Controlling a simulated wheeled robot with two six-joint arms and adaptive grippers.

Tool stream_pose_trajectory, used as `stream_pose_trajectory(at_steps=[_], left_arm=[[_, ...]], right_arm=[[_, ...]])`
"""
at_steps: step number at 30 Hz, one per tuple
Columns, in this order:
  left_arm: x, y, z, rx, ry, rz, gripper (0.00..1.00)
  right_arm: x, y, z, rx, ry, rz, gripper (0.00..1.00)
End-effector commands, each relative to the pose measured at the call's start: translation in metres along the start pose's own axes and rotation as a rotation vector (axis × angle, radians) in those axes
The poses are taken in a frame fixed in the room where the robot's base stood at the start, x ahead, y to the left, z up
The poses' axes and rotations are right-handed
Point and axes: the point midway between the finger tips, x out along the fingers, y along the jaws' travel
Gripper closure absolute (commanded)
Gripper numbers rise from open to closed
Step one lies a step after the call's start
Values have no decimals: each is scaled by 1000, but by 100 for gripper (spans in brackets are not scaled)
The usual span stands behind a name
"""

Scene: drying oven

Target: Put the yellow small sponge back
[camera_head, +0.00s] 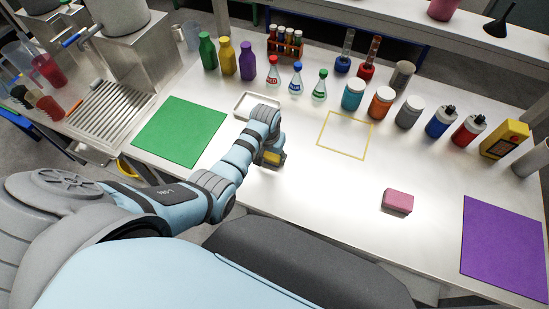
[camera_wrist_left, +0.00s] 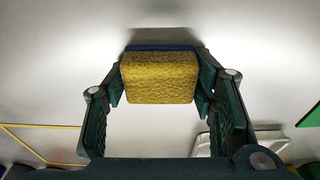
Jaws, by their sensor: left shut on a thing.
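The yellow small sponge (camera_wrist_left: 160,80) is between the two fingers of my left gripper (camera_wrist_left: 160,92) in the left wrist view, with a dark blue layer along its far edge. The fingers are shut on its sides. In the head view my left gripper (camera_head: 270,158) is over the white table, just in front of the small white tray (camera_head: 240,104), and a bit of yellow sponge shows at its tip. I cannot tell whether the sponge touches the table. A yellow square outline (camera_head: 320,135) on the table lies to the right of the gripper. My right gripper is not in view.
A green mat (camera_head: 180,132) lies left of the gripper. A pink sponge (camera_head: 398,201) and a purple mat (camera_head: 505,245) lie to the right. Flasks, bottles and jars (camera_head: 381,102) line the back. The table between gripper and pink sponge is clear.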

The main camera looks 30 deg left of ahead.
Motion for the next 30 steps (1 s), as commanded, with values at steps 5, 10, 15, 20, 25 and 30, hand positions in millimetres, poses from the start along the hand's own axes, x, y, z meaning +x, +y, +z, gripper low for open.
stream_pose_trajectory(at_steps=[5, 10, 15, 20, 25, 30], left_arm=[[-2, 1, 0, 3, 1, 1, 84], [0, 1, 0, 3, 1, 1, 38], [0, 1, 0, 3, 1, 1, 29], [-1, 1, 0, 3, 1, 1, 29], [-13, 1, -2, 3, 2, 1, 29], [-53, 1, -3, 4, 5, 1, 29]], right_arm=[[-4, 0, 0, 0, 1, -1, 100], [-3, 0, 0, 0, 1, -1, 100], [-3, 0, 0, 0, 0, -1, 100], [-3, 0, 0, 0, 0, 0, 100], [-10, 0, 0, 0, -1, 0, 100], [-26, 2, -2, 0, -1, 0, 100]])
